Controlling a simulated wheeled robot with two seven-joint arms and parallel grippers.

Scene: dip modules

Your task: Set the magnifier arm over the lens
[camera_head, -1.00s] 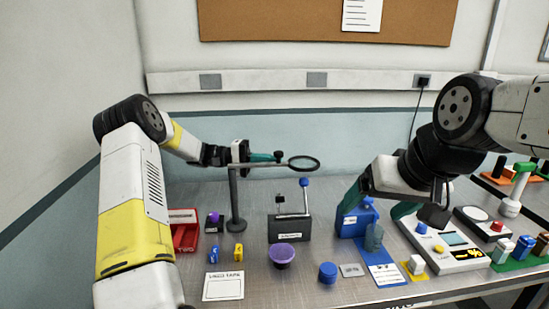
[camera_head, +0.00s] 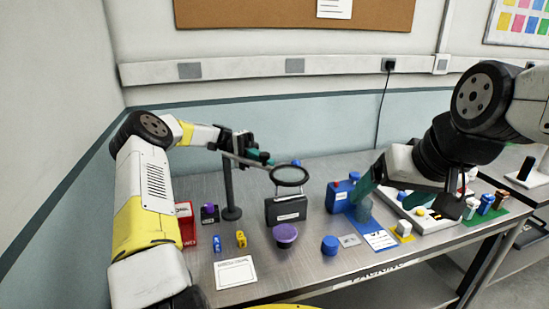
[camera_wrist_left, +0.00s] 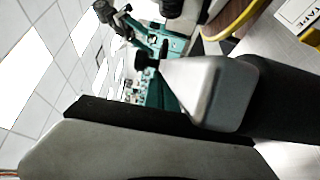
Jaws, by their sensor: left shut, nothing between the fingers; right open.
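The magnifier has a dark upright post (camera_head: 229,190) on a round base and a thin arm that ends in a black-rimmed ring (camera_head: 290,176). A purple round piece (camera_head: 285,234), possibly the lens, sits on the table in front of the box, nearer than the ring. My left gripper (camera_head: 266,158) is shut and empty beside the magnifier arm; contact is unclear. My right gripper (camera_head: 402,200) is open above the table's right part.
A blue container (camera_head: 340,198) and a console are at right. Bare metal table lies around the purple piece.

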